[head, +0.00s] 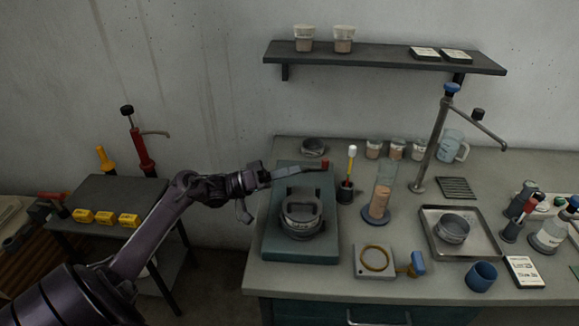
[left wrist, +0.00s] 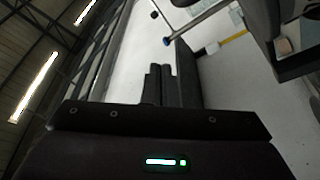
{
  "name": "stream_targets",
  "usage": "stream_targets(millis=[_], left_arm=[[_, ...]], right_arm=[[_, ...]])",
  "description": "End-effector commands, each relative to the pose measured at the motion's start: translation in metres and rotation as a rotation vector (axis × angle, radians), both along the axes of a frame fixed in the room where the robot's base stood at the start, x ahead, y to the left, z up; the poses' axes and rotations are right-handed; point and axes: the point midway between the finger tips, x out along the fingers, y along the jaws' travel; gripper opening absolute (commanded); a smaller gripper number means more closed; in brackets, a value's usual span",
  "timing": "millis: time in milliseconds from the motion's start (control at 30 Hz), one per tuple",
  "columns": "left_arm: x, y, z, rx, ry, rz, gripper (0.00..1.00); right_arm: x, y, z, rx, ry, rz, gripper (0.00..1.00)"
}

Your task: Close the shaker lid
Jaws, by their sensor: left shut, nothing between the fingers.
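The shaker (head: 272,243) has a teal base on the bench, with a dark round holder (head: 301,222) on top. A grey U-shaped frame stands up at the back of this holder; I cannot tell for sure whether it is the lid. A dark bar with a red tip (head: 325,163) shows at the shaker's back edge. My left gripper (head: 262,178) is at the shaker's back left, above the base and apart from the round holder. Its fingers show shut and empty in the left wrist view (left wrist: 160,85). My right gripper is not in view.
A wall shelf (head: 385,57) hangs above the bench. A cylinder with brown contents (head: 380,203), a grey tray (head: 488,247) and a tap post (head: 432,145) stand right of the shaker. A low side table (head: 120,190) with yellow boxes is at the left.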

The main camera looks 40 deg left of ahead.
Motion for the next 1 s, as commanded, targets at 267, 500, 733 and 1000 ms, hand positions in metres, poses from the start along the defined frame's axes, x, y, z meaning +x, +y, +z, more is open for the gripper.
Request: stream_targets(millis=[267,500,733,1000], left_arm=[[-0.020,-0.012,-0.022,0.135,-0.217,-0.002,0.00],[-0.030,-0.018,-0.034,0.231,-0.372,-0.002,0.00],[-0.036,-0.022,-0.041,0.254,-0.413,-0.001,0.00],[-0.038,-0.023,-0.046,0.253,-0.410,0.000,0.00]], right_arm=[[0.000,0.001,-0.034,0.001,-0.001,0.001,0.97],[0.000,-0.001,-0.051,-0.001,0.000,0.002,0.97],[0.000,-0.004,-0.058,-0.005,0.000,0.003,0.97],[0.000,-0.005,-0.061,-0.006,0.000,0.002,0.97]])
